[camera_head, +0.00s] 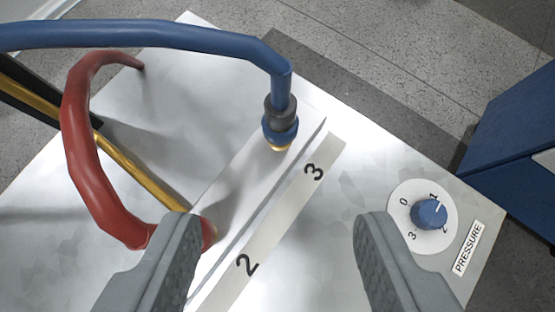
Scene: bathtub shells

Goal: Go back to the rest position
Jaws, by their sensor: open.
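My gripper (278,240) is open, with its two grey fingers at the bottom of the view and nothing between them but the panel behind. Under it is a light metal panel (330,185) with a strip (272,232) marked 2 and 3. A blue hose (170,36) ends in a dark and blue connector with a brass tip (280,130), near the number 3. A red hose (85,150) curves down on the left, and its lower end is partly hidden behind the left finger. No rest position is marked in view.
A blue knob (428,213) on a white dial and a PRESSURE label (468,248) lie at the panel's right. A yellow bar (145,175) crosses the left side. A blue box-like object (515,140) stands at the right edge. Grey floor (400,60) shows beyond the panel.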

